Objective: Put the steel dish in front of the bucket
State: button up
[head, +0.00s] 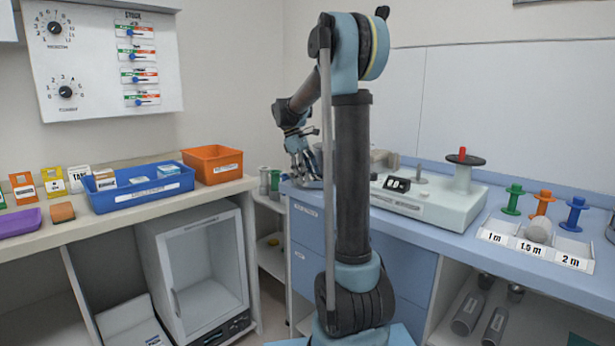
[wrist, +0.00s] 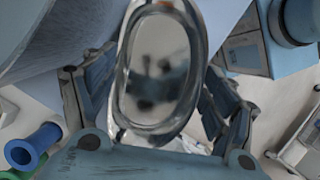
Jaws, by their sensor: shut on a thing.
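The steel dish (wrist: 160,70) is a shiny oval metal dish filling the middle of the wrist view. My gripper (wrist: 158,82) has a finger on each side of it and is shut on it. In the head view my gripper (head: 305,165) is at the left end of the blue counter, partly behind my arm; the dish cannot be made out clearly there. I cannot pick out a bucket with certainty. An open orange bin (head: 213,164) stands on the left counter.
A blue tray (head: 138,188) with small boxes is on the left counter. A pale machine (head: 430,200) stands on the blue counter (head: 500,272), right of my arm. Green (head: 512,200), orange (head: 543,203) and blue (head: 574,214) spools stand further right, behind length labels. A gap separates the counters.

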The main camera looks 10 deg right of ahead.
jog(key=shift+f, duration=0.5)
jog(key=o, duration=1.2)
jog(key=shift+c, duration=0.2)
jog(key=shift+r, duration=0.1)
jog(key=v, duration=1.1)
jog(key=s+d+f+m+t+y, duration=0.1)
jog(key=s+d+f+m, duration=0.2)
jog(key=s, duration=0.7)
jog(key=s+d+f+m+t+y, duration=0.15)
jog(key=s+f, duration=0.25)
jog(key=s, duration=0.6)
jog(key=s+f+m+t+y, duration=0.1)
jog(key=s+f+m, duration=0.6)
jog(key=s+f, duration=1)
notch_tip(320, 180, down, 2)
jog(key=shift+f+t, duration=0.2)
jog(key=shift+t, duration=0.35)
